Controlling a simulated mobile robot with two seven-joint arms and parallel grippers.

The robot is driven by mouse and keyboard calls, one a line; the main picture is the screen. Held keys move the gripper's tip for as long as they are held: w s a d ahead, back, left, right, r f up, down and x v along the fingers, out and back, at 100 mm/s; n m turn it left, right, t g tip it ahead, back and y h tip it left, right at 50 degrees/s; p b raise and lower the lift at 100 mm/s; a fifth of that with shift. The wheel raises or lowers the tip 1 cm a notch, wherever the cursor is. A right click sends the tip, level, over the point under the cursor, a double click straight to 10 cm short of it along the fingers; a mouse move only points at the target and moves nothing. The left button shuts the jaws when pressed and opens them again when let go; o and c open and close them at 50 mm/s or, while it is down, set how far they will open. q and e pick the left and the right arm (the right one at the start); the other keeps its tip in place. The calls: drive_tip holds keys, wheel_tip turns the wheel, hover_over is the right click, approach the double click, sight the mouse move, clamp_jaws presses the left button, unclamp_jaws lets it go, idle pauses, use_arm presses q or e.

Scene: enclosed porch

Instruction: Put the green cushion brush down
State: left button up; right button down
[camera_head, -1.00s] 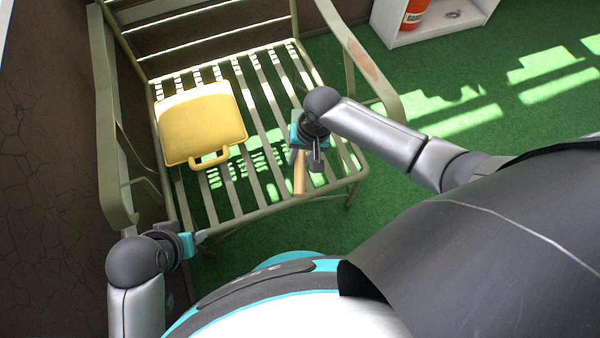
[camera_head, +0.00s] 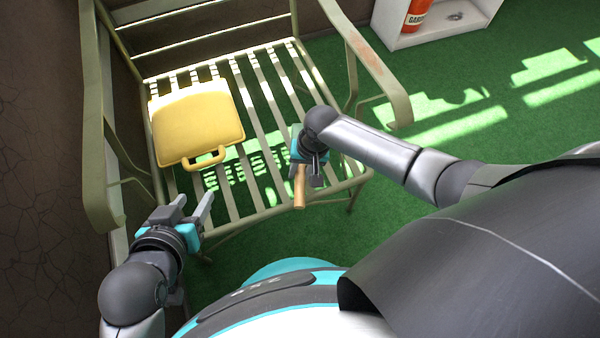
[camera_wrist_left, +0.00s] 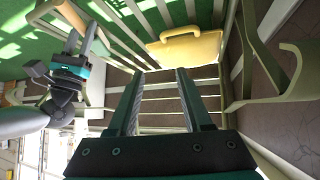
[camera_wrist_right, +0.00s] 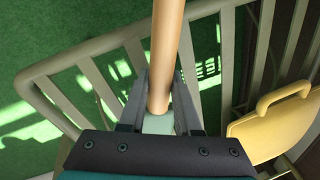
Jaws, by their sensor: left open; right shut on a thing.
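My right gripper (camera_head: 306,177) is shut on the green cushion brush, whose tan wooden handle (camera_head: 299,187) sticks out toward the bench's front edge. In the right wrist view the handle (camera_wrist_right: 167,50) rises between the fingers, with a pale green part (camera_wrist_right: 158,124) at its base. The brush's head is mostly hidden. The brush is over the right front of the slatted bench (camera_head: 232,213); I cannot tell whether it touches the slats. My left gripper (camera_head: 194,202) is open and empty near the bench's front left corner. Its spread fingers also show in the left wrist view (camera_wrist_left: 158,80).
A yellow cushion (camera_head: 197,122) with a handle loop lies on the left of the bench seat. The slats to its right are bare. Armrests (camera_head: 372,65) rise at both sides. A white shelf (camera_head: 445,25) with an orange-red cylinder (camera_head: 417,14) stands at the back right.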

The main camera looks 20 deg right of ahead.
use_arm(q)
drive_tip(key=shift+w+d+r+t, duration=0.1)
drive_tip(key=shift+w+d+t, duration=0.2)
drive_tip(key=shift+d+t, duration=0.25)
use_arm(e)
drive_tip(key=shift+f, duration=0.35)
use_arm(q)
drive_tip(key=shift+d, duration=0.1)
use_arm(e)
drive_tip(key=shift+f, duration=0.2)
use_arm(q)
drive_tip(key=shift+h, duration=0.4)
use_arm(e)
drive_tip(key=c, duration=0.6)
unclamp_jaws()
drive_tip(key=shift+r, duration=0.1)
